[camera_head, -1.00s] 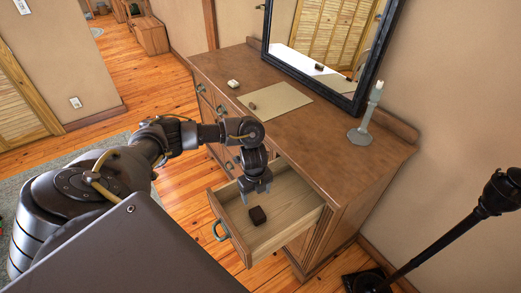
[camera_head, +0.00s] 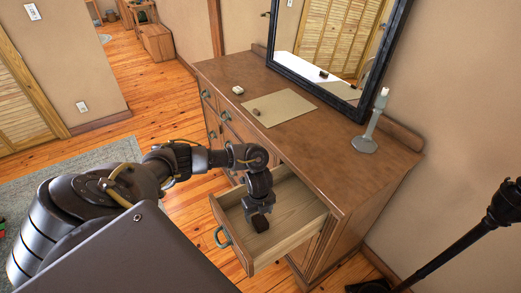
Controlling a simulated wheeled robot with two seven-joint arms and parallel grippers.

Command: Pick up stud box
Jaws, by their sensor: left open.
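The stud box, a small dark brown box (camera_head: 260,223), lies in the open drawer (camera_head: 291,236) of the wooden dresser. My left gripper (camera_head: 259,212) points down into the drawer, right over the box. Its fingers are open and hide part of the box's upper side. I cannot tell whether the fingers touch the box. My right gripper is not in view.
The dresser top (camera_head: 320,140) holds a beige mat (camera_head: 283,111) with a small brown item (camera_head: 256,112), a small white item (camera_head: 238,90), a candle holder (camera_head: 366,143) and a mirror (camera_head: 330,45). A dark lamp stand (camera_head: 450,245) stands at the right.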

